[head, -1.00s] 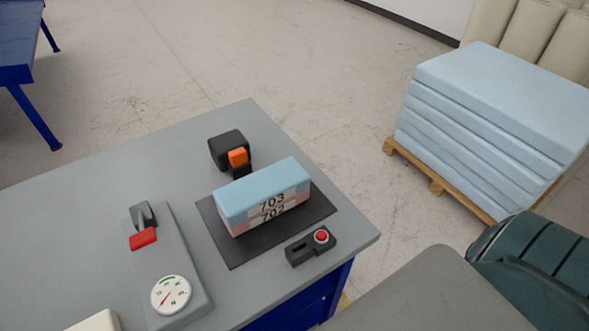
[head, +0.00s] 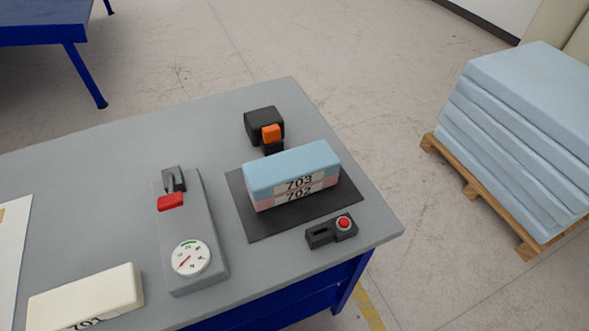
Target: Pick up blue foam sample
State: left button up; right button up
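The blue foam sample (head: 292,168), labelled 703, lies flat on top of a pink foam sample (head: 322,194) labelled 702. The pair rests on a black mat (head: 257,224) near the right corner of the grey table. Neither of my grippers shows in the head view.
A gray gauge device with a dial (head: 191,258) and red lever stands left of the mat. A black and orange tool (head: 264,126) is behind it, and a red-button box (head: 332,231) in front. A cream block (head: 87,294) lies front left. Blue slabs (head: 530,120) are stacked on a pallet.

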aim_at(266, 178)
jog(key=k+l+z, duration=0.25)
jog(key=z, duration=0.2)
jog(key=k+l+z, duration=0.25)
jog(key=z, duration=0.2)
